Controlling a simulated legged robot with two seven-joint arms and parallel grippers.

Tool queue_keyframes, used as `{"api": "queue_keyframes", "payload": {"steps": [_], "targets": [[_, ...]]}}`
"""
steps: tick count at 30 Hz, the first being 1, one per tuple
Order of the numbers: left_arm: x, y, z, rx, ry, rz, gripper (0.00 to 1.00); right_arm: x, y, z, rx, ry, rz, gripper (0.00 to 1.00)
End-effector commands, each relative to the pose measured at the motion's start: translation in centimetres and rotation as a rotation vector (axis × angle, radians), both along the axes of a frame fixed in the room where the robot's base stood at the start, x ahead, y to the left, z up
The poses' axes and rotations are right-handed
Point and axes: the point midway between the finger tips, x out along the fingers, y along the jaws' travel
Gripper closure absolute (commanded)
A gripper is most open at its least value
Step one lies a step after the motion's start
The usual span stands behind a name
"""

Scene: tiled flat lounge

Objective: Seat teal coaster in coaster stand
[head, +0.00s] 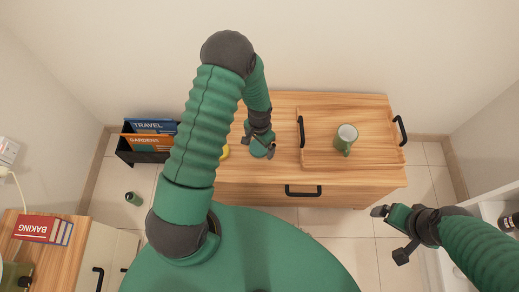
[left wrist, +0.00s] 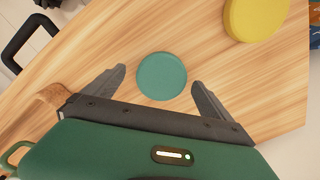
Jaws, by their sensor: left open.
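The teal coaster (left wrist: 162,76) is a flat round disc lying on the wooden cabinet top in the left wrist view. My left gripper (left wrist: 158,85) is open above it, with one finger on each side of the disc and clear of its edge. In the head view my left gripper (head: 262,149) points down over the cabinet top and mostly hides the coaster. My right gripper (head: 391,234) is open and empty, off the cabinet's front right corner. I cannot make out a coaster stand for certain.
A yellow round object (left wrist: 255,18) lies near the coaster, mostly behind my arm in the head view. A wooden tray (head: 316,155) with black handles holds a green mug (head: 346,139). A black book holder (head: 133,155) stands left. A green can (head: 133,198) is on the floor.

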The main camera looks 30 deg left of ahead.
Motion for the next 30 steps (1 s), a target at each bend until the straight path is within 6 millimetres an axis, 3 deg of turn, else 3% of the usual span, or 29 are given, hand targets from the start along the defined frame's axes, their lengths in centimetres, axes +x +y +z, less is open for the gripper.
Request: {"api": "queue_keyframes", "payload": {"steps": [1, 7, 22, 30], "targets": [[0.03, 0.04, -0.85, 0.001, -0.001, 0.000, 0.05, 0.00, 0.00, -0.45, 0.000, 0.000, 0.000, 0.08], [0.04, 0.05, -0.77, 0.000, -0.003, 0.001, 0.05, 0.00, 0.01, -0.27, 0.000, 0.000, 0.000, 0.08], [0.03, 0.05, -0.77, 0.001, -0.002, 0.001, 0.69, 0.01, 0.01, -0.27, 0.000, 0.000, 0.000, 0.08], [0.04, 0.05, -0.62, 0.001, -0.002, 0.001, 0.71, 0.00, 0.01, -0.19, 0.000, 0.000, 0.000, 0.08]]}}
